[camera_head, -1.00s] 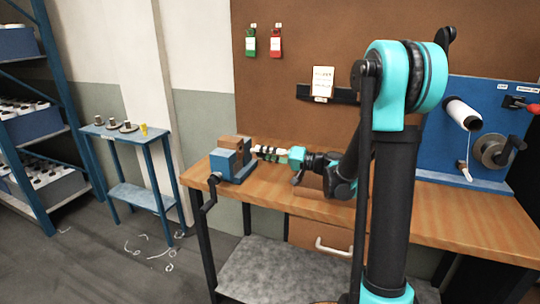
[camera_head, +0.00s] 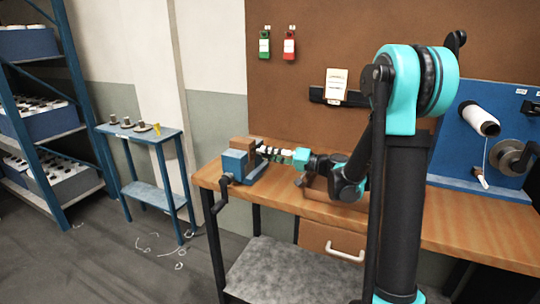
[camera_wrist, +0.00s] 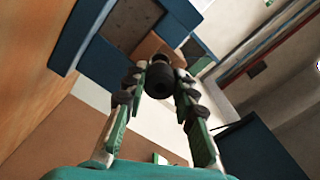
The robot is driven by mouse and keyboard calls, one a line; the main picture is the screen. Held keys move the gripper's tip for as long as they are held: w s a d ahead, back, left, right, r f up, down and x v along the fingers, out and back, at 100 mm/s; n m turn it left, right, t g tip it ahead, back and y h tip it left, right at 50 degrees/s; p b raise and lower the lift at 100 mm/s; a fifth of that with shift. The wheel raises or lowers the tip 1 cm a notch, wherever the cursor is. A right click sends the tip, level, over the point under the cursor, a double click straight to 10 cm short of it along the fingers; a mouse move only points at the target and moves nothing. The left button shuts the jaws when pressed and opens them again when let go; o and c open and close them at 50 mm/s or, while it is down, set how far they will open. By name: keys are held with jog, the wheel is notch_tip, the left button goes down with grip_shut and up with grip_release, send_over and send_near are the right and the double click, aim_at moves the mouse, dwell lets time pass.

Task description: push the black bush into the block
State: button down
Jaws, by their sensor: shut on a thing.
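The black bush (camera_wrist: 158,82) is between the fingertips of my gripper (camera_wrist: 160,86) in the wrist view. My gripper is shut on it. The brown block (camera_wrist: 149,46) is just beyond the bush, between the blue jaws of a vise. In the head view the block (camera_head: 243,144) shows at the top of the blue vise (camera_head: 237,166) on the bench's left end. My gripper (camera_head: 266,151) reaches in from the right, its fingertips close to the vise. The bush hides part of the block's near face, so I cannot tell whether they touch or whether any of it is inside.
The wooden bench (camera_head: 440,220) has clear room to the right of the vise. A crank handle (camera_head: 217,200) hangs at the vise's front. A blue side table (camera_head: 140,133) with small parts stands at left. A blue panel with a white spool (camera_head: 478,119) is at right.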

jog(key=shift+x, duration=1.8)
jog(key=c, duration=1.1)
grip_release()
jog(key=shift+c, duration=0.2)
jog(key=v, duration=1.2)
